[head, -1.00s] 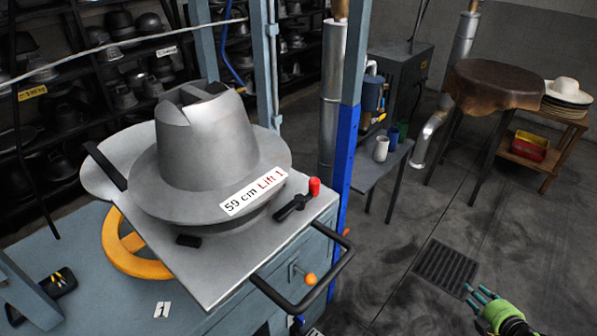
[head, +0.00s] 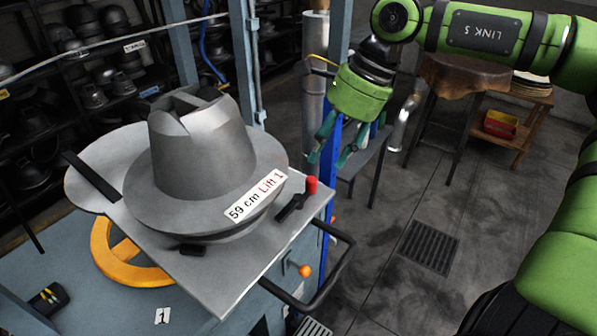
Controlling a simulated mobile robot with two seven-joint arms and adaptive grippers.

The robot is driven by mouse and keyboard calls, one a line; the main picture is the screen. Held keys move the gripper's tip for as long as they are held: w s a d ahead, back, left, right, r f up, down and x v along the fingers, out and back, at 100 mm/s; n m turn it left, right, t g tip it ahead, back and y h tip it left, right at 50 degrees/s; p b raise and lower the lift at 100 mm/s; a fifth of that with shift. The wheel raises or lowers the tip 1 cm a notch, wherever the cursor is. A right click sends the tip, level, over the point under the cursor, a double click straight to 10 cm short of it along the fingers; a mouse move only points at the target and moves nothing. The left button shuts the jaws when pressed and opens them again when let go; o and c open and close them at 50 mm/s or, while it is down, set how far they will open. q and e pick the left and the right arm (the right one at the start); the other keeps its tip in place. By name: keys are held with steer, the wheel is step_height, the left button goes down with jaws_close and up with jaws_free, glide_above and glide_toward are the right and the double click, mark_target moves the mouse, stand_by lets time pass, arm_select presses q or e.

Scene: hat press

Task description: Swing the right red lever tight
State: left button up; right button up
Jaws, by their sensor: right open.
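The right red lever (head: 311,185) is a black clamp arm with an upright red knob, at the right edge of the grey metal plate (head: 245,285). A grey hat-shaped metal mould (head: 200,150) labelled "59 cm Lift 1" sits on the plate beside it. My right gripper (head: 330,155) is open and empty, pointing down above and slightly right of the red knob, apart from it. A small black part (head: 192,250) lies at the front left of the mould; whether it belongs to another lever is hidden. My left gripper is not in view.
A black bar handle (head: 340,262) juts from the plate's right side, near an orange-knobbed lever (head: 304,270). A blue and grey post (head: 332,140) stands just behind my right gripper. An orange wheel (head: 125,262) is below the plate.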

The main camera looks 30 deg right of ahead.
mark_target(313, 178)
steer(key=shift+a+f, duration=0.1)
steer(key=shift+f, duration=0.35)
steer(key=p+x, duration=0.2)
steer(key=x, duration=0.2)
steer(key=shift+w+f, duration=0.1)
steer(key=shift+f, duration=0.15)
steer(key=shift+w+a+f, duration=0.1)
steer(key=shift+a+f, duration=0.1)
steer(key=shift+f, duration=0.4)
jaws_close()
